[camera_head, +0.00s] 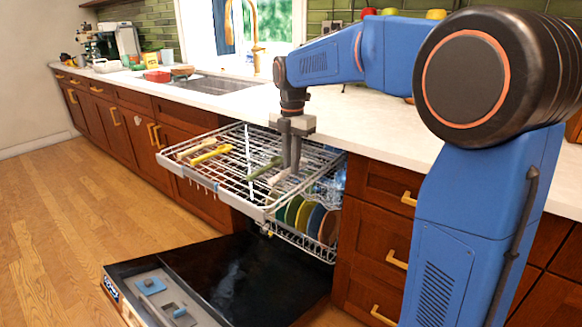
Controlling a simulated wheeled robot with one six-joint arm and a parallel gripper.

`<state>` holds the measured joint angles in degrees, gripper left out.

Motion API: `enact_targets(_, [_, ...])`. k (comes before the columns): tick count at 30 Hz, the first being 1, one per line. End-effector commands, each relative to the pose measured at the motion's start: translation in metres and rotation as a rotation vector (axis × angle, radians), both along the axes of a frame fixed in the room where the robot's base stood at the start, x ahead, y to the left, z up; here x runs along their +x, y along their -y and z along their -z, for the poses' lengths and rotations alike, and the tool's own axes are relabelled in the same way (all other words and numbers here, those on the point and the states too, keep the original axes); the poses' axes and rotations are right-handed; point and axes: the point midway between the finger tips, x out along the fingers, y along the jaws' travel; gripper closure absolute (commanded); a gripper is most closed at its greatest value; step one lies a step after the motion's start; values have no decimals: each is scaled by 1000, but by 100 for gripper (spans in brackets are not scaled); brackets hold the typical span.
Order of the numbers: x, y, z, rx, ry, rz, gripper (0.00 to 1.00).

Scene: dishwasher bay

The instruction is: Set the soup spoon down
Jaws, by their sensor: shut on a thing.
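My gripper (291,168) points down over the right part of the pulled-out upper dishwasher rack (178,183). Its fingers are shut on a small pale utensil (277,179), which I take to be the soup spoon. The utensil is at the fingertips, low over the rack's wires; I cannot tell whether it touches them. Part of it is hidden by the fingers. A green utensil (263,168) lies just left of the gripper, a yellow one (211,155) farther left, and a tan one (194,149) beside that.
Below, the lower rack (300,241) holds several upright coloured plates (307,219). The dishwasher door (235,275) lies open over the floor. A pale counter (400,130) with a sink (215,85) runs behind. The rack's middle has bare wire between utensils.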

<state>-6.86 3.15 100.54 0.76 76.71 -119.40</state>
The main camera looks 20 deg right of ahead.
Motion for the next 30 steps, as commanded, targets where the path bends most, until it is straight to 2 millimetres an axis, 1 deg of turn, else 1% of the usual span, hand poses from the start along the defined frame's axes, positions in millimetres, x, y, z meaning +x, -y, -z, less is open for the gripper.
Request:
enact_targets(1, [0, 0, 7, 0, -4, 0, 100])
enact_targets(4, [0, 0, 17, 0, -1, 0, 100])
enact_targets(15, [0, 0, 20, -1, -1, 0, 100])
enact_targets(16, [0, 0, 20, 0, 0, 0, 81])
enact_targets(18, [0, 0, 20, 0, 0, 0, 67])
enact_targets(26, [0, 0, 19, 0, 0, 0, 67])
enact_targets(30, [0, 0, 14, 0, 1, 0, 67])
